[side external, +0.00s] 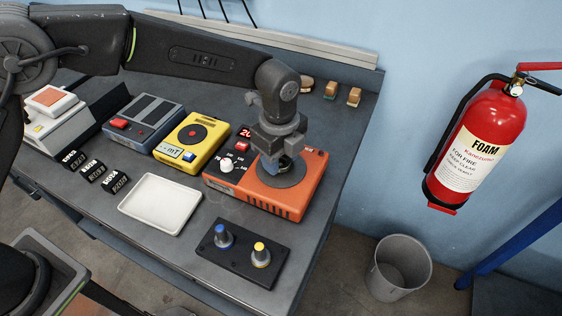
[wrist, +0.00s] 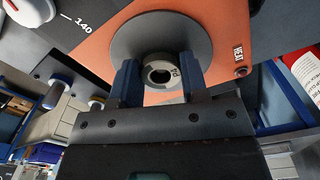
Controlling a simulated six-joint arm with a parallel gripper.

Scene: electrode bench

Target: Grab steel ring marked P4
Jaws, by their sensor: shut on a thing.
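The ring is in front of the round grey plate (wrist: 143,38) of the orange heater unit (side external: 290,190). In the side view my gripper (side external: 272,165) points down over that plate and hides most of the ring. I cannot tell whether the ring touches the plate.
A black stand with blue and yellow-topped posts (side external: 242,253) is in front of the heater. A white tray (side external: 161,204) lies to its left. A yellow unit (side external: 191,142), a grey unit (side external: 143,124) and black labelled blocks (side external: 92,171) stand further left. A bin (side external: 399,267) is on the floor.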

